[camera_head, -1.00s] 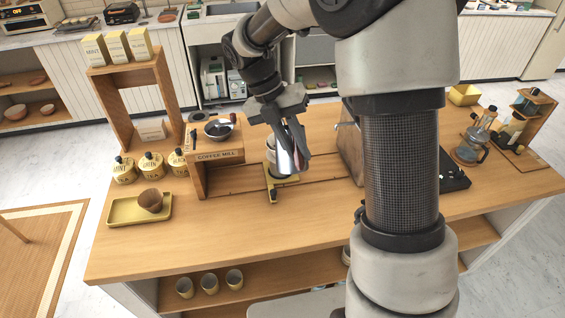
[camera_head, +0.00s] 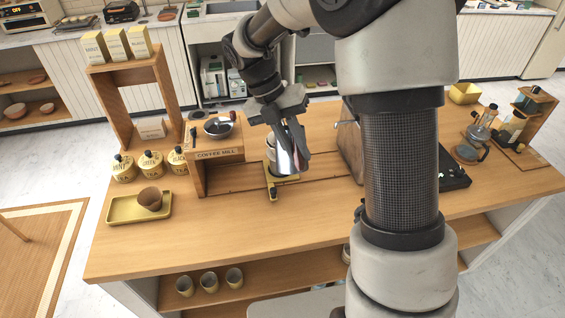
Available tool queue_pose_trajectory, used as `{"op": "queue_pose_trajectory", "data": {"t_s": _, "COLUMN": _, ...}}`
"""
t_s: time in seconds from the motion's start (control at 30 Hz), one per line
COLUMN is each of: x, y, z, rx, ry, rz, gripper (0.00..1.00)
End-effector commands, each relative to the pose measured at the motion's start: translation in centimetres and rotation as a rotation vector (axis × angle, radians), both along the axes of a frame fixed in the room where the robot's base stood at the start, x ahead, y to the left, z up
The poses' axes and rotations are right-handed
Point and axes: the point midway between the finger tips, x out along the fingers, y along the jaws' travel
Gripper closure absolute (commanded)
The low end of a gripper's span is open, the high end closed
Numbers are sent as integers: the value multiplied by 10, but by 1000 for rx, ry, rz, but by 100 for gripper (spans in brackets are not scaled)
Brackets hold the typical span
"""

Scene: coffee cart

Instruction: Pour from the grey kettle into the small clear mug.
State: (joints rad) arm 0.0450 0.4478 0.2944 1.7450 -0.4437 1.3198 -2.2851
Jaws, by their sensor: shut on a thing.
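My gripper (camera_head: 295,155) is shut on a shiny grey metal vessel, which I take to be the grey kettle (camera_head: 284,162). The kettle is in front of the coffee mill's right side, over or beside a small yellow stand (camera_head: 271,185) on the wooden cart. My fingers cover part of it, and its spout cannot be made out. A pale rounded thing (camera_head: 270,149) shows just left of the kettle; I cannot tell whether it is separate. I cannot make out the small clear mug. My arm hides much of the cart's right middle.
The wooden coffee mill (camera_head: 217,153) stands left of my gripper. Labelled tins (camera_head: 150,165) and a yellow tray (camera_head: 120,211) with a brown cup (camera_head: 150,200) are further left. A glass carafe (camera_head: 469,153) stands far right. The cart's front left top (camera_head: 200,235) is clear.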

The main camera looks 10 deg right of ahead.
Motion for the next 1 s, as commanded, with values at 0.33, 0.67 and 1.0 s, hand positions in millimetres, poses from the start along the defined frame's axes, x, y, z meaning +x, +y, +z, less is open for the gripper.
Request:
{"op": "queue_pose_trajectory", "data": {"t_s": 0.33, "x": 0, "y": 0, "z": -28, "rx": 0, "ry": -1, "rz": 0, "gripper": 100}}
{"op": "queue_pose_trajectory", "data": {"t_s": 0.67, "x": 1, "y": 0, "z": -42, "rx": 0, "ry": -2, "rz": 1, "gripper": 100}}
{"op": "queue_pose_trajectory", "data": {"t_s": 1.0, "x": 1, "y": 0, "z": -39, "rx": 0, "ry": 6, "rz": 0, "gripper": 100}}
